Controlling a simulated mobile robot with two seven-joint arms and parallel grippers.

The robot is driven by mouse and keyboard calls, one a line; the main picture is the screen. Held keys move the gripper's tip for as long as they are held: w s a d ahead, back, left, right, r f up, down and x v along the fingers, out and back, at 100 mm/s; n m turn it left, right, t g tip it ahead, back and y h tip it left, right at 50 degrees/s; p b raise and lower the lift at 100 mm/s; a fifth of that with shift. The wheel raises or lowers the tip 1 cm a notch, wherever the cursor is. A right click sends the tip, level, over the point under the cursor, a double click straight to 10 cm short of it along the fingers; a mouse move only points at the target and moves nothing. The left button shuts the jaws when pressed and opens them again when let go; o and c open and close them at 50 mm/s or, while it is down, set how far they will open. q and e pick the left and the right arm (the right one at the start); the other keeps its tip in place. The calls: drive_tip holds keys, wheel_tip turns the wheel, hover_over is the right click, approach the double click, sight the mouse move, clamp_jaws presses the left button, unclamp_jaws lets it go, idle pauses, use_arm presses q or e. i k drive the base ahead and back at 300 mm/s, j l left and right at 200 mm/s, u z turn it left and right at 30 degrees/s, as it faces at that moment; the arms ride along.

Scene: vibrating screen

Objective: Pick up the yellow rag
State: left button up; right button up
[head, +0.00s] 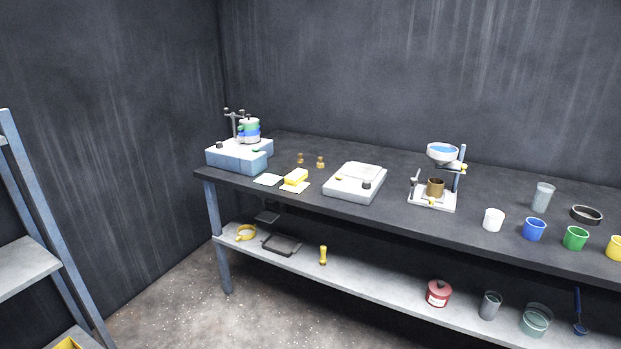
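A small bright yellow folded-looking piece (296,175) lies on the dark tabletop near its front edge, left of centre. It rests on or against a flat pale yellow sheet (294,187), which looks like cloth or paper. I cannot tell for sure which of these two is the yellow rag. A flat pale greenish sheet (268,180) lies just to their left. Neither of my grippers shows in the head view, and nothing touches the yellow pieces.
A blue-white vibrating screen machine (238,155) stands left of the yellow pieces, a white scale-like device (355,182) right. Two small brass weights (320,162) stand behind. Several cups, including a blue cup (534,229), line the right. A shelf rack (25,265) stands at far left.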

sight(296, 177)
drive_tip(key=i+j+z, duration=0.2)
drive_tip(key=z, duration=0.3)
drive_tip(key=i+j+z, duration=0.2)
drive_tip(key=j+z, duration=0.15)
drive_tip(key=z, duration=0.15)
drive_tip(key=i+j+z, duration=0.1)
drive_tip(key=j+z, duration=0.25)
drive_tip(key=z, duration=0.15)
drive_tip(key=i+j+z, duration=0.1)
drive_tip(key=j+z, duration=0.15)
drive_tip(key=j, duration=1)
drive_tip(key=j+z, duration=0.25)
drive_tip(key=j, duration=1)
